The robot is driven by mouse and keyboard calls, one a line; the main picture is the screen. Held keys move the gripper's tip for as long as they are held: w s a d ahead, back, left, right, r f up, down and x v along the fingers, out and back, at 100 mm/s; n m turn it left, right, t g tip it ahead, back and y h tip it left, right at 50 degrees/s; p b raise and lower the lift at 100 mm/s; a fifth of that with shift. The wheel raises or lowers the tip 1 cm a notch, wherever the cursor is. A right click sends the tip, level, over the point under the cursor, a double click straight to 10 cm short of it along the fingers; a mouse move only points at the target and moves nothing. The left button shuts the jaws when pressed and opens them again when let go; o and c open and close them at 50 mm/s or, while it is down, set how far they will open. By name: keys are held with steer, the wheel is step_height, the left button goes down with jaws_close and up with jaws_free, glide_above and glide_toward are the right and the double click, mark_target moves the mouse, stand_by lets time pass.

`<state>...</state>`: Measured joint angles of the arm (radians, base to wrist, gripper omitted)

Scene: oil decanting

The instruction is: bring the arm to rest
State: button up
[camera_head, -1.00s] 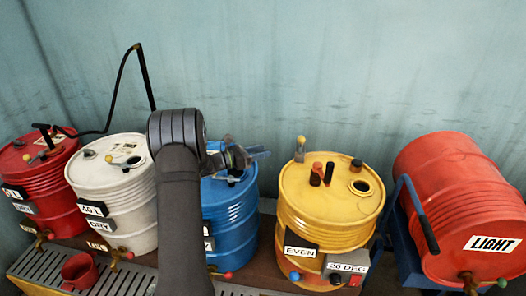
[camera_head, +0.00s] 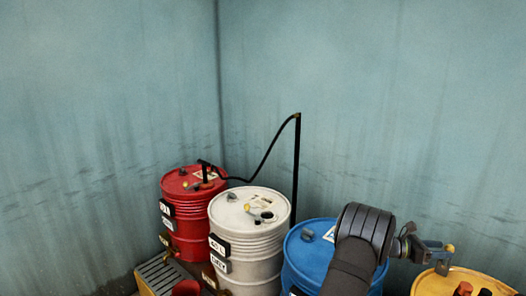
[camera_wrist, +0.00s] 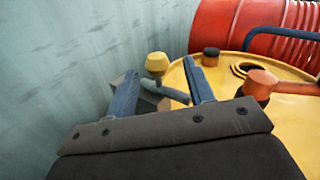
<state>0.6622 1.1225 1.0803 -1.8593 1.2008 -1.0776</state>
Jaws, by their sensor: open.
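My gripper (camera_head: 438,254) is at the right of the head view, at the end of my dark arm, near the top of the yellow drum (camera_head: 455,281). In the wrist view my gripper (camera_wrist: 162,88) has its two blue fingers apart. The yellow drum's lid (camera_wrist: 225,82) lies beyond and to the right of the fingers. A yellow-knobbed fitting (camera_wrist: 157,65) shows between the fingertips, with a grey bar below it. I cannot tell whether the fingers touch it. No object is clearly held.
A blue drum (camera_head: 312,255) stands partly behind my arm. A white drum (camera_head: 247,245) and a red drum (camera_head: 185,215) with a black hose (camera_head: 262,160) stand farther left. A red cup (camera_head: 187,287) is at the bottom. The wall is close behind the drums.

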mark_target(450, 247)
steer(key=shift+s+d, duration=0.2)
steer(key=shift+d, duration=0.75)
steer(key=shift+s+d, duration=0.2)
steer(key=shift+d, duration=0.7)
steer(key=w+a, duration=0.2)
steer(key=a, duration=0.7)
steer(key=w+a, duration=0.2)
steer(key=a, duration=0.6)
steer(key=s+d, duration=0.1)
steer(key=d, duration=0.4)
steer(key=s+d, duration=0.1)
steer(key=d, duration=0.5)
steer(key=s+d, duration=0.1)
steer(key=d, duration=0.5)
steer(key=shift+s+d, duration=0.2)
steer(key=shift+s, duration=0.2)
steer(key=shift+w+d, duration=0.3)
steer(key=shift+w, duration=0.05)
